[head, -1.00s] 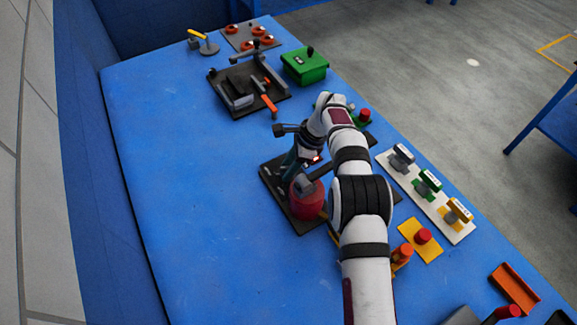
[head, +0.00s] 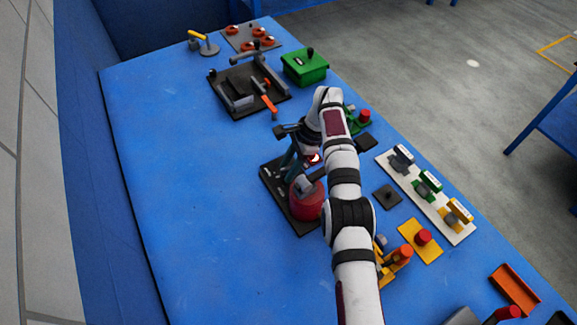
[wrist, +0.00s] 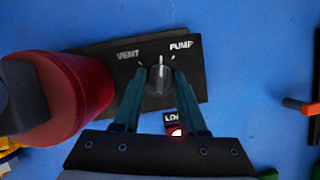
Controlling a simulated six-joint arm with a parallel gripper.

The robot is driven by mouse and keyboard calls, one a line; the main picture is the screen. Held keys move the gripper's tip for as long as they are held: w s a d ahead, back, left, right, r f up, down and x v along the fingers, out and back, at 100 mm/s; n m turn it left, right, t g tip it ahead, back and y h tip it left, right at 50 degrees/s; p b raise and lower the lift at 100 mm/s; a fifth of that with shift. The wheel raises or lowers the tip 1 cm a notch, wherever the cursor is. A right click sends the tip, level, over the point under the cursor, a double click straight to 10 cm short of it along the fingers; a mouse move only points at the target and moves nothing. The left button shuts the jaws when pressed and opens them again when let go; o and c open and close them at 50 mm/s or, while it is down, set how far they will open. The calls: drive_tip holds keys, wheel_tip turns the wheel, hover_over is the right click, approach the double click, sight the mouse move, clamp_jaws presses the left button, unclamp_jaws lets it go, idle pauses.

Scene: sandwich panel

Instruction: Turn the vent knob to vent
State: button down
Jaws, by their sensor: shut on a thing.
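The vent knob (wrist: 160,80) is a small dark grey round knob with a light ridge, on a black panel (wrist: 105,55). White labels read VENT (wrist: 128,53) to its upper left and PUMP (wrist: 181,45) to its upper right. The ridge points roughly between the two labels. My gripper (wrist: 160,76) has its teal fingers on either side of the knob, shut on it. In the head view my gripper (head: 290,172) reaches down to the panel, and the knob is hidden there.
A red cylinder (wrist: 75,95) with a dark top stands on the panel close beside my gripper; it also shows in the head view (head: 308,204). A lever station (head: 240,112), a green box (head: 305,66) and a switch strip (head: 440,207) stand around. The left table area is clear.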

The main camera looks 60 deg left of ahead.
drive_tip(key=shift+s, duration=0.1)
drive_tip(key=shift+c, duration=2.3)
unclamp_jaws()
drive_tip(key=m+y, duration=0.1)
drive_tip(key=m, duration=0.4)
drive_tip(key=shift+d+r+t+y, duration=0.15)
drive_tip(key=shift+t+y, duration=0.15)
drive_tip(key=shift+y, duration=0.1)
drive_tip(key=w+d+r+m, duration=0.1)
drive_tip(key=w+d+r, duration=0.1)
drive_tip(key=r, duration=0.5)
drive_tip(key=w+d+r, duration=0.2)
drive_tip(key=r, duration=0.5)
drive_tip(key=w+d+r+t, duration=0.1)
drive_tip(key=d+r, duration=0.4)
drive_tip(key=d, duration=0.7)
drive_tip(key=w+d+r+n+t, duration=0.1)
drive_tip(key=w+d+r, duration=0.2)
drive_tip(key=d, duration=1)
drive_tip(key=shift+d+r+n, duration=0.25)
drive_tip(key=shift+r+n, duration=0.05)
drive_tip(key=shift+r, duration=0.55)
drive_tip(key=shift+w, duration=0.1)
